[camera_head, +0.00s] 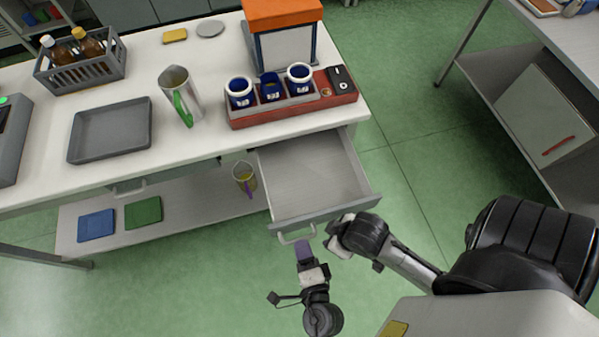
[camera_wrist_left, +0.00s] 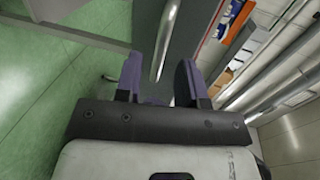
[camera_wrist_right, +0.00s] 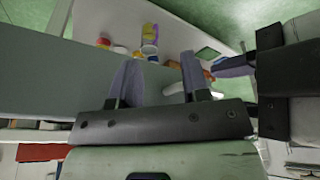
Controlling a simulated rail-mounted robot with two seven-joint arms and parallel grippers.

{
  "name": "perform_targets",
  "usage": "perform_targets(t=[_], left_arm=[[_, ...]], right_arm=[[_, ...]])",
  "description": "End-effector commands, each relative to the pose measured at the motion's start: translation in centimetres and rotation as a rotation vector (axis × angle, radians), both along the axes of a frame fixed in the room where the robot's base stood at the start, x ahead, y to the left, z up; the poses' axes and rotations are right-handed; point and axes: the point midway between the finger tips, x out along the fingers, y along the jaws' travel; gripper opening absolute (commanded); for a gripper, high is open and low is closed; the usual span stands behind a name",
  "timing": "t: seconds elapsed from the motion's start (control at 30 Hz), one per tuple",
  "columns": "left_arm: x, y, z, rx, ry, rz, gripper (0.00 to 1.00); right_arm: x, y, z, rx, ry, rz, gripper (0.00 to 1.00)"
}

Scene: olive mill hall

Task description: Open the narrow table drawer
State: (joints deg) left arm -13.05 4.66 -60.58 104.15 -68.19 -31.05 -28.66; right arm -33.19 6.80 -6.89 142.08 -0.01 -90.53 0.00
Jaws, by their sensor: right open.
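The narrow drawer (camera_head: 318,180) at the right end of the white table is pulled out, and its grey inside is empty. Its pale bar handle (camera_head: 297,235) is on the front panel. My left gripper (camera_head: 304,248) is at the handle, with purple fingers pointing to the drawer front. In the left wrist view the handle bar (camera_wrist_left: 166,45) shows between the spread fingers (camera_wrist_left: 161,80); contact cannot be told. My right gripper (camera_head: 338,232) is beside the front's right part. Its fingers (camera_wrist_right: 158,80) are apart and empty in the right wrist view, facing the drawer front (camera_wrist_right: 60,85).
On the table (camera_head: 230,60) stand a red holder (camera_head: 290,108) with blue cups, a metal jug (camera_head: 178,90), a grey tray (camera_head: 110,130) and a bottle crate (camera_head: 80,72). A second closed drawer's handle (camera_head: 130,187) is to the left. A jug (camera_head: 243,175) stands on the lower shelf. Green floor is free to the right.

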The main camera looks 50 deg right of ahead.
Motion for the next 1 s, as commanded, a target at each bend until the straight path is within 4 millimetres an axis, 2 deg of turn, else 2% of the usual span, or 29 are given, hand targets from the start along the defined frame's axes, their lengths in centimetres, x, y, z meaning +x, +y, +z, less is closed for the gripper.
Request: perform_targets(t=[0.03,0.2,0.5,0.7,1.0], left_arm=[[-1.1,0.7,0.2,0.0,0.005,-0.001,0.36],[-3.9,2.4,0.9,0.001,0.003,-0.001,0.36],[-7.3,4.7,1.8,0.0,0.002,-0.001,0.36],[-8.2,5.3,2.1,0.0,0.001,-0.001,0.36],[-8.3,5.3,2.1,0.0,0.0,-0.001,0.36]], right_arm=[[0.0,-0.1,0.2,-0.002,0.0,0.001,0.43],[0.0,-0.2,0.3,-0.007,0.0,0.004,0.43],[0.0,-0.2,0.3,-0.005,0.0,0.004,0.43],[0.0,-0.1,0.2,-0.002,0.0,0.002,0.43],[0.0,0.1,0.3,0.004,0.001,-0.003,0.43]])
